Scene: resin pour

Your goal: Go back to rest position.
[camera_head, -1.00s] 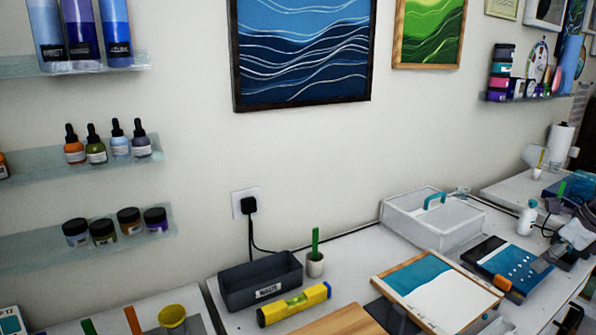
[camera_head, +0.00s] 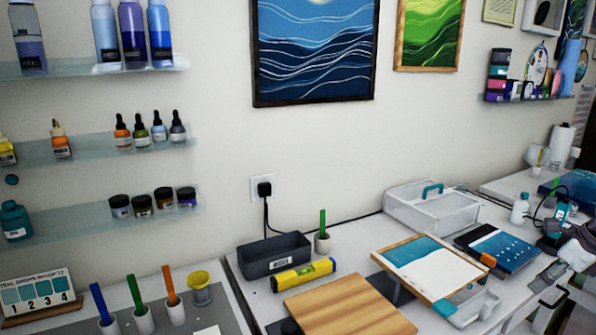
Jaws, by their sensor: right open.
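My right gripper (camera_head: 546,277) is at the right edge of the head view, above the white table. Its fingers point down and to the left, and are open with nothing seen between them. It is beside the dark-edged blue panel (camera_head: 497,248) and apart from the framed teal-and-white canvas (camera_head: 432,270). My left gripper is not in view.
A wooden board (camera_head: 345,304), a yellow level (camera_head: 303,275), a grey bin (camera_head: 274,256) and a white caddy (camera_head: 440,211) stand on the table. A small white bottle (camera_head: 520,209) stands near my right arm. Numbered swatches (camera_head: 38,293) and stick cups are at left.

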